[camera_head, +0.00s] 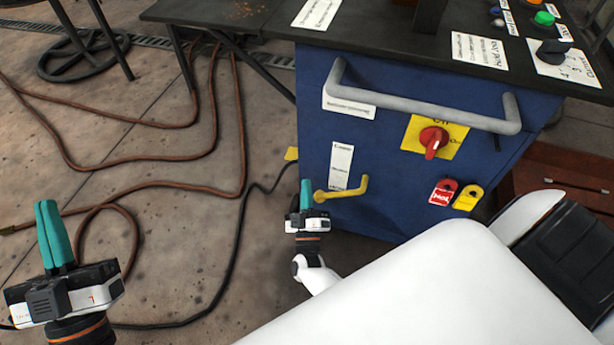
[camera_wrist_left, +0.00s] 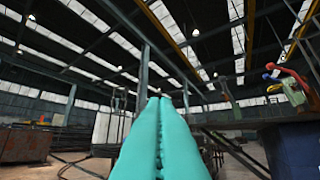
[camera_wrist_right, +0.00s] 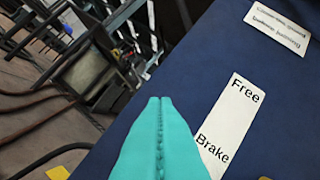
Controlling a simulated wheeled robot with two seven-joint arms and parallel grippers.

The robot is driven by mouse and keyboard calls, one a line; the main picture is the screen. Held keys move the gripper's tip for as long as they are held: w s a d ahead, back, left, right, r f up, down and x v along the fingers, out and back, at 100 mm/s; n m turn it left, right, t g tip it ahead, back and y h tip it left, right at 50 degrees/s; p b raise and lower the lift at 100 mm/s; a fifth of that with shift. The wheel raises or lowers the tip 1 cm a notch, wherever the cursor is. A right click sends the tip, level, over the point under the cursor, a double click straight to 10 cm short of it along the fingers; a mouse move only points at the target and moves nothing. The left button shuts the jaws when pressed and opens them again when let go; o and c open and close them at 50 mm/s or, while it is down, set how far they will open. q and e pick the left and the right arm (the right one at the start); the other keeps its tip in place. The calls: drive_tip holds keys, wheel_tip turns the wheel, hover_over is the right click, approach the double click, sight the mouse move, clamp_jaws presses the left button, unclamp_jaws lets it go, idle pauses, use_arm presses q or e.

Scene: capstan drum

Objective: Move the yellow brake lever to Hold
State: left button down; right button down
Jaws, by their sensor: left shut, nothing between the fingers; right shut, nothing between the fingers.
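The yellow brake lever (camera_head: 345,192) is on the front of the blue cabinet, roughly level, with a round end at left and a bent end at right. A white label (camera_head: 341,167) stands above it; in the right wrist view the label (camera_wrist_right: 228,125) shows "Free" and "Brake", and its lower part is cut off. My right gripper (camera_head: 306,181) is shut and empty, just left of the lever's round end; I cannot tell whether they touch. Its teal fingers (camera_wrist_right: 160,98) point along the cabinet front. My left gripper (camera_head: 45,203) is shut and empty, far left above the floor.
A grey handrail (camera_head: 420,108) juts from the blue cabinet (camera_head: 318,120) above the lever. A red rotary switch (camera_head: 433,140) and red and yellow tags (camera_head: 456,195) are to the right. Brown hoses (camera_head: 150,185) and a black cable lie on the floor at left.

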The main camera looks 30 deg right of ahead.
use_arm(q)
drive_tip(key=shift+w+f+g+y+p, duration=0.3)
drive_tip(key=shift+w+f+g, duration=0.35)
drive_tip(key=shift+f+g, duration=0.3)
use_arm(e)
drive_tip(key=shift+s+d+f+n+y, duration=0.2)
drive_tip(key=shift+f+n+y, duration=0.25)
drive_tip(key=shift+f+n, duration=0.4)
drive_tip(key=shift+s+d+f+n+y, duration=0.15)
drive_tip(key=shift+f+n+y, duration=0.25)
drive_tip(key=shift+f+n, duration=0.45)
drive_tip(key=shift+s+d+f+n+y, duration=0.2)
drive_tip(key=shift+f+n+y, duration=0.35)
drive_tip(key=shift+n, duration=0.45)
drive_tip(key=shift+f, duration=0.1)
